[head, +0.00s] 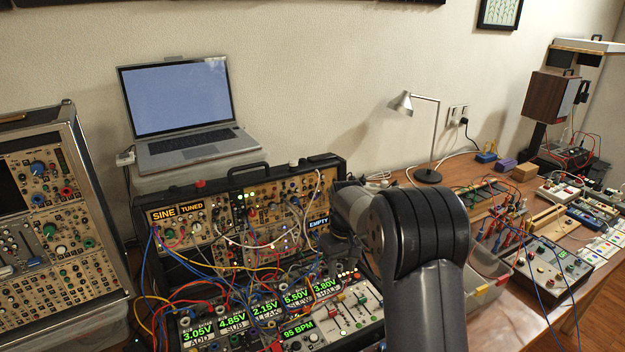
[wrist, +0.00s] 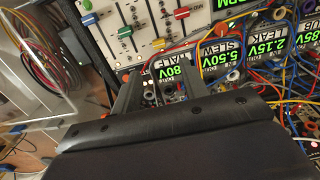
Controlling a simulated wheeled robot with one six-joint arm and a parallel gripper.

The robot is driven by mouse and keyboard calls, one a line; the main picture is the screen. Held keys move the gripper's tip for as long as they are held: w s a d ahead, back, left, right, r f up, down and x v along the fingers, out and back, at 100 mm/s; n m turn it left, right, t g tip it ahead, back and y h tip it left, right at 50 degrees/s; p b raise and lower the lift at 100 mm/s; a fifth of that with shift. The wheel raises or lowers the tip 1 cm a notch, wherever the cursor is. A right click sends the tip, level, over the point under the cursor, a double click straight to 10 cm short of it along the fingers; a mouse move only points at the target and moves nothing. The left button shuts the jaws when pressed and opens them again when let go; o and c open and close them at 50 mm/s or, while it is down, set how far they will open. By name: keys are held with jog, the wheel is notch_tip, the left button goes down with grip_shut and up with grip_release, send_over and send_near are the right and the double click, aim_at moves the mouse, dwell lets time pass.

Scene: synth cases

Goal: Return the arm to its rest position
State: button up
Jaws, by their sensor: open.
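My grey and black arm rises from the bottom right of the head view and bends over toward the synth case (head: 335,165). My gripper (head: 338,250) hangs in front of the case's right part, partly hidden by the arm. In the wrist view my gripper (wrist: 160,84) is open, its grey fingers apart over the panel with nothing held between them. Green-lit displays, such as "5.50V" (wrist: 216,65), sliders and patch cables lie beyond the fingers. I cannot tell whether the fingertips touch the panel.
Many loose patch cables (head: 200,262) loop out in front of the case. A laptop (head: 190,110) stands behind it, another synth case (head: 55,215) at left. A grey bin (head: 488,285) sits just right of my arm. A lamp (head: 428,175) and small boxes stand further right.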

aim_at(342, 296)
notch_tip(342, 296, down, 9)
jog(key=shift+f+p, duration=0.1)
jog(key=shift+p, duration=0.4)
jog(key=shift+s+d, duration=0.25)
jog(key=shift+s, duration=0.25)
jog(key=shift+w, duration=0.15)
